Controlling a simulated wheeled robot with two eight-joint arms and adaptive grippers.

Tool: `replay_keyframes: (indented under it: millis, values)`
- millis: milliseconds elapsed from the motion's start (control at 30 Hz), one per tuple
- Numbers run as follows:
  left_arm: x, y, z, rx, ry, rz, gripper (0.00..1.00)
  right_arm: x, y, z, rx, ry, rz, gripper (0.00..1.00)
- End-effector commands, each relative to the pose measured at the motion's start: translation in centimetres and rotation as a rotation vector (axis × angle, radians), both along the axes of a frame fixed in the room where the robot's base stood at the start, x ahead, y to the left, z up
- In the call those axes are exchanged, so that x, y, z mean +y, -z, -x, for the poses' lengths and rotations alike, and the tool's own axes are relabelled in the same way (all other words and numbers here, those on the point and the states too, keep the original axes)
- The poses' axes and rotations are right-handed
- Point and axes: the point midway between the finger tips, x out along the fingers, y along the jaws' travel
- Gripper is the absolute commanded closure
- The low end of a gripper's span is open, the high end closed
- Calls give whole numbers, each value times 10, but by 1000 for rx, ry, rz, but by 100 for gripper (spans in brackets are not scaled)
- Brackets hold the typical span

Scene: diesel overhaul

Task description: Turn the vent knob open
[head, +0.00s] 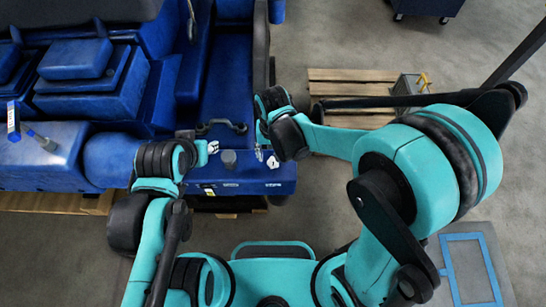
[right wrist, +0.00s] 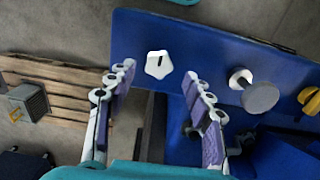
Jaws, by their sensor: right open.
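A white lobed knob (right wrist: 158,64) with a dark pointer line sits on the blue panel (right wrist: 210,50) in the right wrist view. I take it as the vent knob; it also shows in the head view (head: 273,162). My right gripper (right wrist: 163,90) is open and empty, with its two fingers apart below the knob in the picture and not touching it. In the head view my right gripper (head: 263,148) is at the panel's right end. My left gripper (head: 208,148) is at the panel's left part; its jaws are too small to judge.
A grey round knob (right wrist: 260,97) and a yellow knob (right wrist: 308,97) sit right of the white knob. The blue engine (head: 60,150) fills the left of the head view. A wooden pallet (head: 350,88) with a grey box (head: 408,86) stands beyond my right arm.

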Motion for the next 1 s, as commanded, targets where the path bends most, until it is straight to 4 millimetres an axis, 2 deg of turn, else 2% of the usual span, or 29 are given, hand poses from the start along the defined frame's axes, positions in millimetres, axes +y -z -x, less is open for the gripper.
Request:
replay_keyframes:
  millis: [33, 200, 567, 767, 1000]
  values:
    - [0, 3, 0, 0, 0, 0, 62, 0, 10, -1, 0, 0, 0, 48]
    - [0, 7, 0, 0, 0, 0, 62, 0, 30, 0, -1, 0, 0, 48]
    - [0, 7, 0, 0, 0, 0, 62, 0, 36, 0, -1, 0, 0, 48]
    - [0, 7, 0, 0, 0, 0, 62, 0, 36, 0, -1, 0, 0, 98]
    - [0, 7, 0, 0, 0, 0, 62, -1, 36, 0, -1, -7, 0, 98]
